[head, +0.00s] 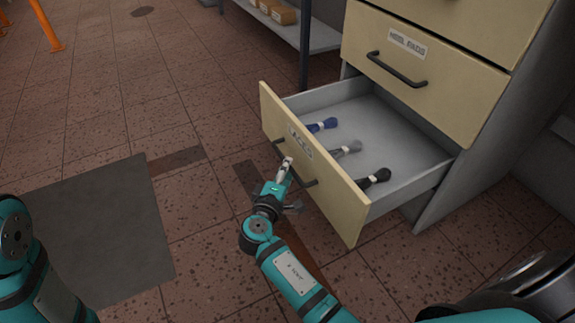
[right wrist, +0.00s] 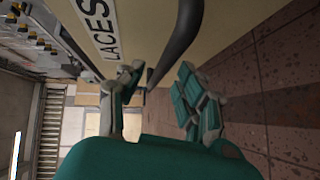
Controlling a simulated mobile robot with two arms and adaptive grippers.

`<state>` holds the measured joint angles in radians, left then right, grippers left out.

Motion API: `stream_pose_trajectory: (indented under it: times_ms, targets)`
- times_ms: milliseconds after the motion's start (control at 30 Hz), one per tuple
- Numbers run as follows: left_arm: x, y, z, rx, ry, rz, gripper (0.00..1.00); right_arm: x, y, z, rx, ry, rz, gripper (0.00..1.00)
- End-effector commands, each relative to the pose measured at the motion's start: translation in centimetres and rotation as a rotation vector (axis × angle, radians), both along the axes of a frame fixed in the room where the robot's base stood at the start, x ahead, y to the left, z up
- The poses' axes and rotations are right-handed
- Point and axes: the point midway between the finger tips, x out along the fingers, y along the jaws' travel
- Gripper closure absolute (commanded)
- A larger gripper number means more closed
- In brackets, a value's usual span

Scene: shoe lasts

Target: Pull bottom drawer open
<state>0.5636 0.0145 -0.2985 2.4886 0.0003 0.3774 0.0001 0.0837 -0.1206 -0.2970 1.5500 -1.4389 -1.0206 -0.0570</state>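The bottom drawer (head: 350,215), labelled LACES, stands well out from the cabinet, and its inside shows. Blue (head: 322,125), grey (head: 347,148) and black (head: 374,179) lace bundles lie in it. Its dark bar handle (head: 309,182) is on the front panel. My right gripper (head: 287,163) is at this handle. In the right wrist view, the handle (right wrist: 178,45) runs between the spread fingers of my right gripper (right wrist: 160,78), with gaps visible beside it. My left gripper is out of view; only part of that arm shows at the left.
The closed drawer (head: 440,85) above has its own dark handle (head: 397,70). A metal shelf (head: 318,38) with brown boxes (head: 283,14) stands behind. A dark grey mat (head: 95,240) lies on the tiled floor. Floor left of the drawer is mostly clear.

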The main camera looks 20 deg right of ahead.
Motion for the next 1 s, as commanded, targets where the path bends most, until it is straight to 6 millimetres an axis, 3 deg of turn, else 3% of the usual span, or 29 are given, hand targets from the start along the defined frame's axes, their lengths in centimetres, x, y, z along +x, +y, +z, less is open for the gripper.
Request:
stream_pose_trajectory:
  times_ms: [100,333,867,1000]
  targets:
    - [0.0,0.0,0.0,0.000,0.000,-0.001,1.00,-1.7,1.4,0.2,0.003,0.001,0.001,0.64]
    - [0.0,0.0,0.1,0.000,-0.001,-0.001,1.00,-3.5,3.0,0.6,-0.001,0.000,0.000,0.64]
    - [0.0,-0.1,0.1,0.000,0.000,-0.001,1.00,-3.7,3.1,0.7,-0.001,-0.001,0.001,0.64]
    - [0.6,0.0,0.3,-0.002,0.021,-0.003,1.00,-3.1,3.8,1.7,0.049,-0.018,0.068,0.64]
